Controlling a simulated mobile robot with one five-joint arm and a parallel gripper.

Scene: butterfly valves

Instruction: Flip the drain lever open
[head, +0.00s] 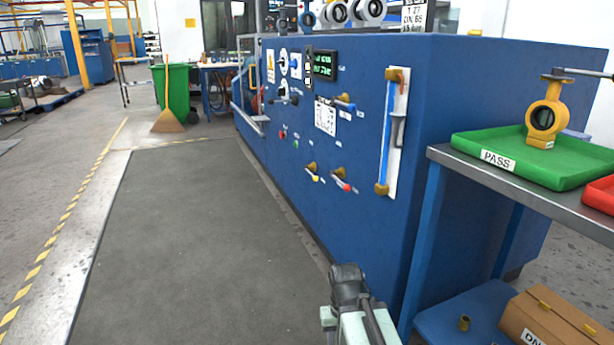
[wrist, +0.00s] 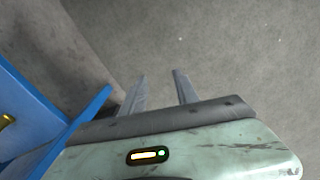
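The blue test bench's front panel carries several small levers in the head view. The labels are too small to read, so I cannot tell which one is the drain lever. My gripper (wrist: 159,73) is open and empty in the wrist view, its two fingers apart over bare grey floor. My arm shows at the bottom of the head view, well below and apart from the levers.
A steel table (head: 470,172) with a green PASS tray (head: 550,165) and a yellow valve (head: 544,118) stands at the right. A cardboard box (head: 550,318) lies on its lower shelf. A grey mat (head: 190,230) lies clear left of the bench (head: 440,110).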

